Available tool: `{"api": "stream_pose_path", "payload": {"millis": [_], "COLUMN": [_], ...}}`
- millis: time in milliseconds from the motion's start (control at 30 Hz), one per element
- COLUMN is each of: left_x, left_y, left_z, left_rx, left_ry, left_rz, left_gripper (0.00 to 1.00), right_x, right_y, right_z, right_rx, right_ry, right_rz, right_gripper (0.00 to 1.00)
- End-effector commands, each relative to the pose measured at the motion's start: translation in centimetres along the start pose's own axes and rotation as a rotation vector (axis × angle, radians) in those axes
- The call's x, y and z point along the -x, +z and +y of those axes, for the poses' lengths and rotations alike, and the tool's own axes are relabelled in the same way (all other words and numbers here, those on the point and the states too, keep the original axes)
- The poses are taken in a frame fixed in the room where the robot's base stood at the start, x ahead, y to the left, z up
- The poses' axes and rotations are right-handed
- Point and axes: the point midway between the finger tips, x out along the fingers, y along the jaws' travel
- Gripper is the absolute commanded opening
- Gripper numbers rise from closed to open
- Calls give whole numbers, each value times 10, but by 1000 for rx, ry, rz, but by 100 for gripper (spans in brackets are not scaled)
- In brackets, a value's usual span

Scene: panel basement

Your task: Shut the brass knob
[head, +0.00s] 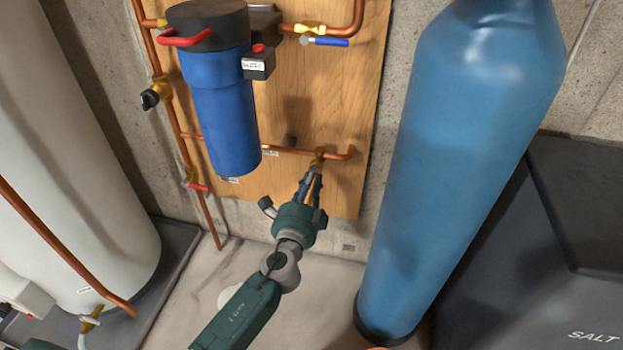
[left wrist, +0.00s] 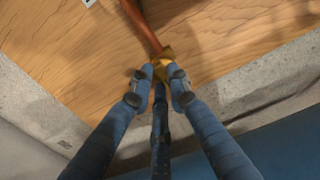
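The brass knob (head: 319,157) is on the copper pipe low on the wooden board, right of the blue filter housing. It also shows in the left wrist view (left wrist: 161,59) at the end of a copper pipe. My left gripper (head: 311,177) reaches up to it from below. In the left wrist view its fingertips (left wrist: 161,76) are drawn close together, with brass between them, and look closed on the knob. The fingers hide part of the knob, so I cannot tell its turn position.
A blue filter housing (head: 222,115) hangs left of the knob. A tall blue tank (head: 462,160) stands close on the right, beside a dark salt bin (head: 560,240). A white tank (head: 70,150) stands at the left. Bare floor (head: 190,290) lies between.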

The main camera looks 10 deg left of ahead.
Motion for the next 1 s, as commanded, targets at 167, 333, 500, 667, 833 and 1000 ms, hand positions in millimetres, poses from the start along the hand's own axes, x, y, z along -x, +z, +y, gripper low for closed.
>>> {"api": "stream_pose_path", "payload": {"millis": [167,333,500,667,833,1000], "left_x": [0,0,10,39,77,105], "left_y": [-1,-1,-1,-1,-1,-1], "left_z": [1,1,2,2,2,2], "left_rx": [0,1,1,1,1,1], "left_ry": [2,1,2,4,5,5], "left_rz": [2,1,2,3,2,2], "left_gripper": [35,35,35,35,35,35], "right_x": [0,0,1,0,0,0], "right_y": [-1,-3,-4,-3,-2,-2], "right_z": [0,0,0,0,0,0], "right_rx": [0,-2,-3,-2,-2,-1], "right_ry": [0,0,-2,-1,-1,-1], "right_rz": [3,6,9,6,5,4], "right_gripper": [40,40,40,40,40,40]}}
